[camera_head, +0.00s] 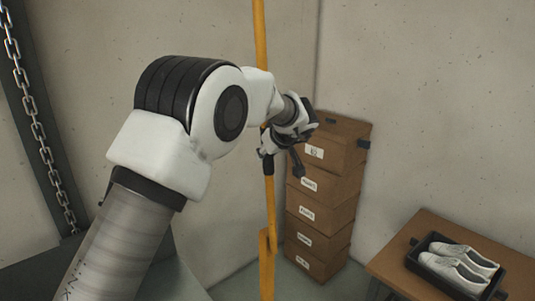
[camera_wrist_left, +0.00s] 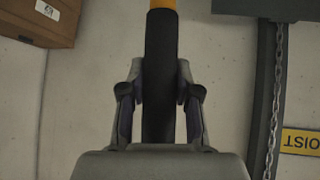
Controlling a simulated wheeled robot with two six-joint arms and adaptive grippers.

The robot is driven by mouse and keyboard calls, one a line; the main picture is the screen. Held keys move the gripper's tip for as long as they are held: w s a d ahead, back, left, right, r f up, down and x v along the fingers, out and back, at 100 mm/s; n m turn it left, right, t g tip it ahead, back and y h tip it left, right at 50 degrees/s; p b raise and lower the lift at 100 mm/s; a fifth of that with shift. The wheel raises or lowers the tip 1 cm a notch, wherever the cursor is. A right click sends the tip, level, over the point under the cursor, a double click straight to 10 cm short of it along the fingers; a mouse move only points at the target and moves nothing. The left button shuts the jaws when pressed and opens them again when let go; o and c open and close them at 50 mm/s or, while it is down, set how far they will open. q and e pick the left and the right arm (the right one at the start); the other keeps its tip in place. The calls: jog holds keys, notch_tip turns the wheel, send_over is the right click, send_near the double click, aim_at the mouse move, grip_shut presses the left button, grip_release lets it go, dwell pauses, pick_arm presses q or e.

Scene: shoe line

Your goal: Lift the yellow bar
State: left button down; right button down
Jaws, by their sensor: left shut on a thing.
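The yellow bar (camera_head: 270,205) stands upright in the middle of the head view and runs out of the picture at top and bottom. My left gripper (camera_head: 267,152) is shut on it partway along its length. My wrist and forearm hide part of the bar. In the left wrist view a black section of the bar (camera_wrist_left: 160,60) passes between the two fingers of my left gripper (camera_wrist_left: 160,100), with a bit of yellow at the top edge. The ends of the bar are out of sight. My right gripper is not in view.
A stack of brown boxes (camera_head: 320,215) stands just right of the bar. A wooden table (camera_head: 430,225) at lower right carries a dark tray (camera_head: 418,262) with white shoes (camera_head: 465,262). A chain (camera_head: 38,130) hangs at left. A yellow sign (camera_wrist_left: 301,141) shows in the wrist view.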

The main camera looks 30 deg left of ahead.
pick_arm(q)
jog(key=c, duration=1)
grip_release()
jog(key=shift+c, duration=0.2)
jog(key=shift+o, duration=1.2)
jog(key=shift+s+a, duration=0.1)
jog(key=v, duration=1.2)
jog(key=shift+a+f, duration=0.1)
